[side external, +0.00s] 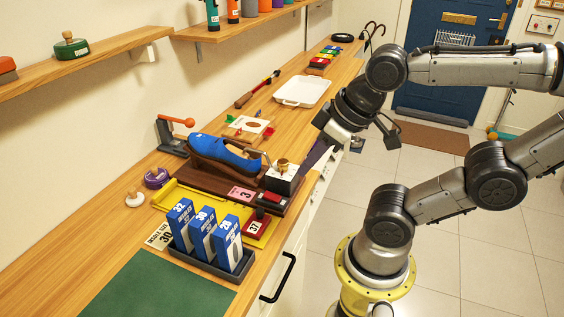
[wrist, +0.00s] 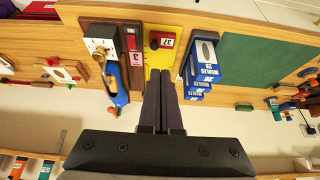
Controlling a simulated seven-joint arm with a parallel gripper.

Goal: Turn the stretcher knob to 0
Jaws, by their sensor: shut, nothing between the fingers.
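A brass knob (side external: 282,164) stands on top of the box. In the wrist view the box (wrist: 93,31) and knob (wrist: 98,53) lie left of my fingers; the dial marks are too small to read. My gripper (side external: 307,168) is shut and empty, just right of the box in the side view. In the wrist view its fingertips (wrist: 164,72) lie near the yellow tray's lower edge.
Blue insole boxes (side external: 202,235) stand in a dark holder. A white tray (side external: 302,92) and green mat (side external: 150,285) share the counter.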

